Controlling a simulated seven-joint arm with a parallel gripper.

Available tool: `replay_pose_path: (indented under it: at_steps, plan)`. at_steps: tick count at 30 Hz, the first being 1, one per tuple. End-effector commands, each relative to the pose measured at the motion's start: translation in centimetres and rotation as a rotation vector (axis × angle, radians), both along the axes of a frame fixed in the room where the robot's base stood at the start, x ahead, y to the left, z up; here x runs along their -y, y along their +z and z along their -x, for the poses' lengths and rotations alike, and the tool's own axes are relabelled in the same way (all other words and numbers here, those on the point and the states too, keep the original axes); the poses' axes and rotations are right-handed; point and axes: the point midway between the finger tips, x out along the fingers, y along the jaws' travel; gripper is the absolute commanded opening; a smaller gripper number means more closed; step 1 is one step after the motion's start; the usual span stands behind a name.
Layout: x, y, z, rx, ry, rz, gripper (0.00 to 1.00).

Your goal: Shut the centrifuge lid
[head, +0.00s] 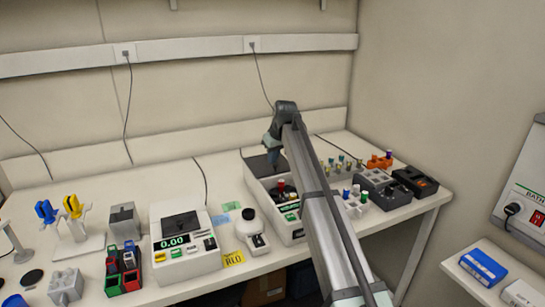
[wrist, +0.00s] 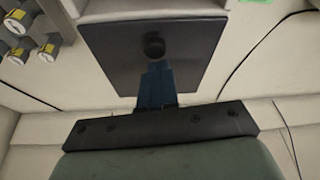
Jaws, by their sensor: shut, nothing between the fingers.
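The centrifuge (head: 262,203) is taken to be the white machine with a green display, right of centre on the bench in the head view. Its dark lid (head: 256,164) is at the back of the machine and looks roughly flat; its exact angle is hard to tell. In the wrist view the lid (wrist: 115,50) is a dark square plate with a round black knob. My gripper (head: 273,160) points down over the lid. In the wrist view my gripper (wrist: 154,68) is shut and empty, its fingertips just by the knob; whether they touch is unclear.
Left of the machine stand a white bottle-like device (head: 251,228) and a balance reading 0.00 (head: 185,245). Racks with coloured caps (head: 342,163) and dark blocks (head: 384,189) stand to the right. My arm covers part of the bench front.

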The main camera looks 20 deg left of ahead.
Motion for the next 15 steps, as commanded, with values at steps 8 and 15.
replay_pose_path:
  at_steps: [8, 15]
  plan:
    - [0.8, 0.0, 0.8, 0.0, 0.0, 0.0, 0.0]
    - [3.6, -0.1, 3.7, 0.001, 0.0, 0.0, 0.0]
